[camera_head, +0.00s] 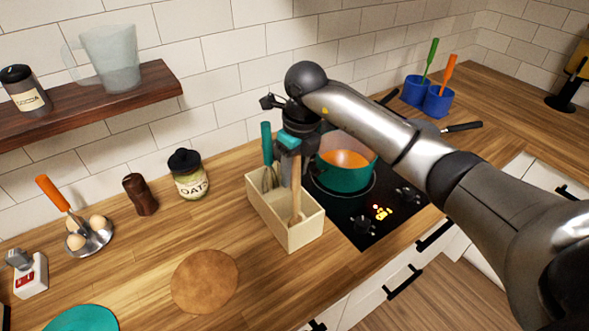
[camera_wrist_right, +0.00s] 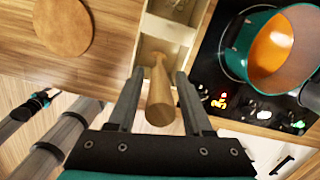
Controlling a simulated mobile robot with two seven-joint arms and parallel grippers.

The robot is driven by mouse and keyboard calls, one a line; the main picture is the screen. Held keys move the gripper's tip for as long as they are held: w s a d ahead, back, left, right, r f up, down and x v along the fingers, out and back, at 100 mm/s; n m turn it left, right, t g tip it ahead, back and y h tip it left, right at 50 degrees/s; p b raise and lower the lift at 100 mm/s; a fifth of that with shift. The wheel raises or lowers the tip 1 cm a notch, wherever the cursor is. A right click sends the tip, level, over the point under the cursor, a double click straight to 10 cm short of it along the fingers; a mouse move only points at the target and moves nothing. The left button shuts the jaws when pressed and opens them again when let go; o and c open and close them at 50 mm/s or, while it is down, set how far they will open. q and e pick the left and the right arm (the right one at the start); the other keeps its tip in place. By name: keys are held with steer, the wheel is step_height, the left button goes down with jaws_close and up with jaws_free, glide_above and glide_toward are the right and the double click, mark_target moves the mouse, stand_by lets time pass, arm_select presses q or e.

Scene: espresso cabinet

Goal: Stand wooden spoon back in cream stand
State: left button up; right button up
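The cream stand (camera_head: 275,220) is an open box with a divider on the worktop, left of the hob. The wooden spoon (camera_head: 297,192) stands nearly upright in its nearer compartment, and its upper end shows in the wrist view (camera_wrist_right: 160,98). My right gripper (camera_head: 290,150) is above the stand. In the wrist view its two fingers (camera_wrist_right: 159,75) lie either side of the spoon, with visible gaps, so it looks open around it. The spoon's lower end is hidden in the stand. My left gripper (camera_wrist_right: 38,103) appears small at the wrist view's left; its fingers are unclear.
A teal-handled whisk (camera_head: 267,148) stands in the stand's farther compartment. A teal pot (camera_head: 345,175) of orange soup is on the hob (camera_head: 372,213), close right. A round brown board (camera_head: 204,281) lies front left. An oats jar (camera_head: 187,175) stands behind left.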

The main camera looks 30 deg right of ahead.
steer(key=shift+o, duration=0.4)
steer(key=shift+r, duration=0.1)
steer(key=shift+r, duration=0.2)
steer(key=r, duration=0.4)
steer(key=s+r, duration=0.1)
steer(key=r, duration=0.2)
steer(key=r+b, duration=0.1)
steer(key=r, duration=0.3)
steer(key=shift+s+d+r, duration=0.15)
steer(key=shift+d+r, duration=0.1)
steer(key=shift+r, duration=0.05)
steer(key=shift+d, duration=0.1)
